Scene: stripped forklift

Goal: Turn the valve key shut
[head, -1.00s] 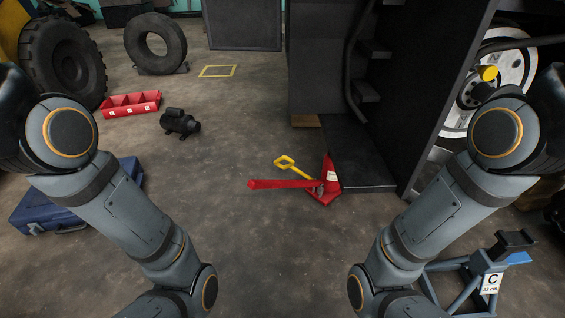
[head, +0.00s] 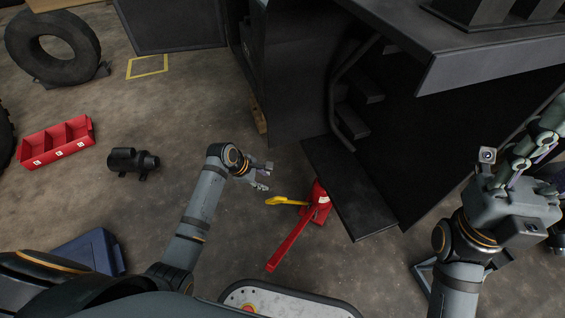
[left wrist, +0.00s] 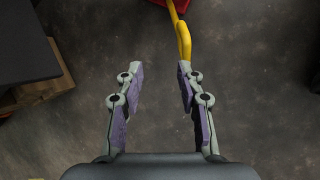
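The yellow valve key (head: 284,201) sticks out to the left from a red jack-like body (head: 318,204) on the floor. A long red bar (head: 290,239) slants from that body toward the front. My left gripper (head: 266,177) is open and empty, just above and left of the key's yellow end in the head view. In the left wrist view, the yellow key (left wrist: 184,42) lies beyond the right fingertip of my left gripper (left wrist: 160,73), not between the fingers. My right gripper (head: 538,138) is raised far right, its finger opening unclear.
A dark step plate (head: 350,192) and forklift body stand right of the red body. A black motor (head: 133,161), a red compartment tray (head: 55,142) and a blue case (head: 91,252) are at left. Floor between the motor and my left arm is clear.

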